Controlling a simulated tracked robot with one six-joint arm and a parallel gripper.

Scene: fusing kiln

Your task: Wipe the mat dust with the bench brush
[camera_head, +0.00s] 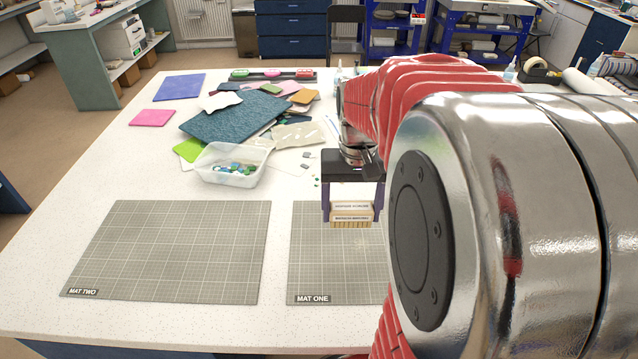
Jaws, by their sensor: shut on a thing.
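My gripper (352,204) is shut on the bench brush (352,213), a pale wooden block with tan bristles pointing down. It holds the brush over the far part of mat one (318,262), a grey gridded mat at the front middle of the bench. Whether the bristles touch the mat I cannot tell. My arm hides the right side of mat one. Mat two (170,250), a similar grey mat, lies flat to the left and is bare. I cannot clearly make out dust on either mat.
A clear bin (232,170) of glass pieces stands behind the mats. A pile of coloured glass sheets (235,117) lies beyond it, with small shards (306,155) nearby. Pink (152,118) and blue (180,87) sheets lie at left.

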